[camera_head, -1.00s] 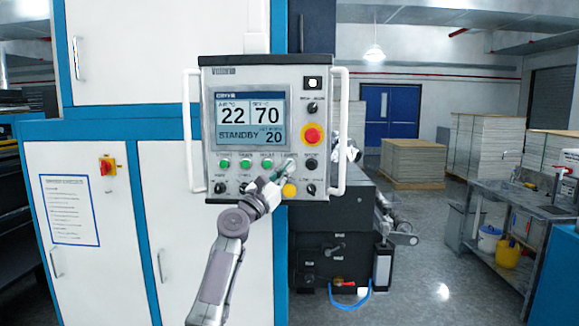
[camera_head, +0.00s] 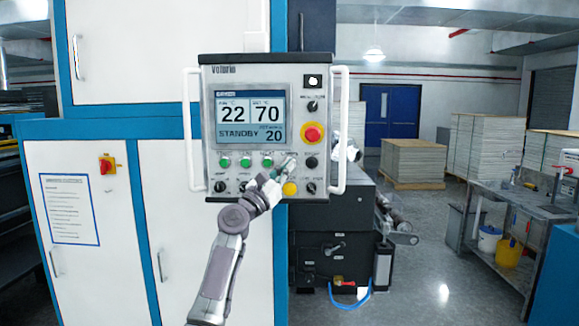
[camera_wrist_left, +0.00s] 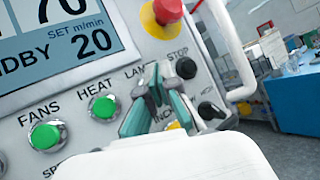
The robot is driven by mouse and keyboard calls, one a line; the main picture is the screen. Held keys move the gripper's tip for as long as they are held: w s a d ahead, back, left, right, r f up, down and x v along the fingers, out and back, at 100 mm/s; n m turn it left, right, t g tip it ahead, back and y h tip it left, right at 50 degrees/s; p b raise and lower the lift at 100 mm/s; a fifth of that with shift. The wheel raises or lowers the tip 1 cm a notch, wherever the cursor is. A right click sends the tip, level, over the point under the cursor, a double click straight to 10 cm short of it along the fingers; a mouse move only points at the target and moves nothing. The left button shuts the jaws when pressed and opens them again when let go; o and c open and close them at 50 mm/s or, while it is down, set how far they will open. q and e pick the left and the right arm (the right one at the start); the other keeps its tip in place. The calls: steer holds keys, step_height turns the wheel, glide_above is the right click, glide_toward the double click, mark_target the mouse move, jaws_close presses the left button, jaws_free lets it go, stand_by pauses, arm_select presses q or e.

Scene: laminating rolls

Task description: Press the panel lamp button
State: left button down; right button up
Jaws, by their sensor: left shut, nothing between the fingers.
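The control panel (camera_head: 217,80) hangs upright in front of a white and blue cabinet. My left gripper (camera_head: 285,168) is shut and empty at the panel's lower middle, over the button row. It also shows in the left wrist view (camera_wrist_left: 156,92), its fingers at the lamp label (camera_wrist_left: 133,71), which they partly cover. The lamp button is hidden behind the fingers, and I cannot tell whether they touch it. The green heat button (camera_wrist_left: 105,107) and green fans button (camera_wrist_left: 45,135) are to the left of the fingers. My right gripper is not in view.
A black stop knob (camera_wrist_left: 186,68) is just right of the fingers. A yellow button (camera_head: 290,188) sits below, and a red emergency button (camera_head: 312,133) above. White handles (camera_head: 338,130) flank the panel. The screen (camera_head: 250,118) reads STANDBY.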

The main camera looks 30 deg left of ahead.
arm_select(q)
steer(key=shift+w+a+b, duration=0.25)
steer(key=shift+w+b, duration=0.1)
steer(key=shift+b, duration=0.05)
stand_by(0.8)
stand_by(0.3)
steer(key=shift+s+d+p, duration=0.45)
steer(key=shift+s+p, duration=0.25)
steer(key=shift+p, duration=0.25)
steer(key=s+d+p, duration=0.1)
steer(key=s+p, duration=0.1)
steer(key=p, duration=0.1)
steer(key=s+d+p, duration=0.1)
steer(key=s+p, duration=0.1)
steer(key=shift+s+d, duration=0.1)
steer(key=shift+d, duration=0.2)
